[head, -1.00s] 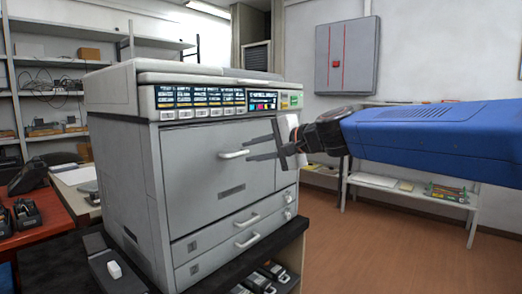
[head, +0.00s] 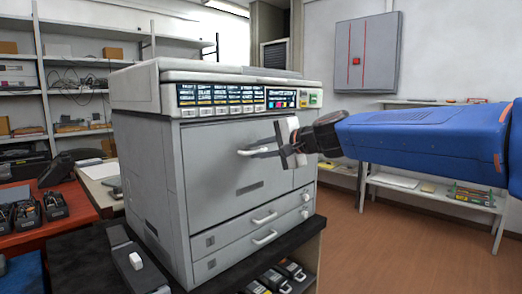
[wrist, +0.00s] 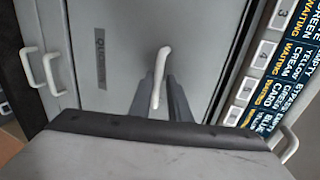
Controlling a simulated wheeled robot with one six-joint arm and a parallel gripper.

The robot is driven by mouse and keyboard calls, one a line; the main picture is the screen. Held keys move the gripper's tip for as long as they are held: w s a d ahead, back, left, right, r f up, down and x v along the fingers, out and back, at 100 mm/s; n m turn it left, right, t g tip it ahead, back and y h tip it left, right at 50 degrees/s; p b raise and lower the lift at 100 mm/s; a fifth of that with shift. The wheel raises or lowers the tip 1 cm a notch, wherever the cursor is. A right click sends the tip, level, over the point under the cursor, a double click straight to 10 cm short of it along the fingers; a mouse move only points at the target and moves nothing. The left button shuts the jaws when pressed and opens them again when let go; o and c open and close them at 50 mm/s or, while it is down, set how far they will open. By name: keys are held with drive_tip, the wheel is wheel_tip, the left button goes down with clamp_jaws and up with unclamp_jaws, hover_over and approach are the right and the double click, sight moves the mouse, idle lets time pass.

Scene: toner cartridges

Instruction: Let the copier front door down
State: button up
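The grey copier (head: 150,185) stands on a dark-topped stand, its large front door (head: 225,185) upright and closed flush with the body. A white bar handle (head: 247,152) sits near the door's top edge. My gripper (head: 265,152) reaches it from the right, level with the handle. In the wrist view, the white handle (wrist: 162,70) lies between the two grey fingers (wrist: 163,95), which sit close against it on both sides. My gripper looks shut on the handle. Part of the handle is hidden behind the fingers in the head view.
Two drawers with white handles (head: 264,217) lie below the door. A labelled control panel (head: 235,97) runs above it. Toner cartridges (head: 290,270) sit in the stand below. A red table (head: 50,232) is at left. The floor (head: 375,250) right of the stand is clear.

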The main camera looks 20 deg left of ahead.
drive_tip(key=shift+a+f, duration=0.25)
drive_tip(key=shift+f, duration=0.15)
clamp_jaws()
drive_tip(key=shift+s+d+f+y, duration=0.2)
drive_tip(key=shift+d+f+y, duration=0.1)
drive_tip(key=shift+d, duration=0.15)
drive_tip(key=shift+s+d+f+y, duration=0.2)
drive_tip(key=shift+d+f+y, duration=0.1)
drive_tip(key=shift+d, duration=0.25)
drive_tip(key=shift+s+d+f+t+y, duration=0.15)
drive_tip(key=shift+s+d+y, duration=0.15)
drive_tip(key=shift+d, duration=0.2)
drive_tip(key=shift+s+d+f+t+y, duration=0.1)
drive_tip(key=shift+s+d+t+y, duration=0.05)
drive_tip(key=shift+d+y, duration=0.3)
drive_tip(key=shift+d, duration=0.1)
drive_tip(key=shift+s+d+f+t+y, duration=0.2)
drive_tip(key=shift+d+f+y, duration=0.1)
drive_tip(key=shift+d, duration=0.2)
drive_tip(key=shift+s+d+f+t+y, duration=0.1)
drive_tip(key=shift+s+d+f+y, duration=0.15)
drive_tip(key=shift+d, duration=0.25)
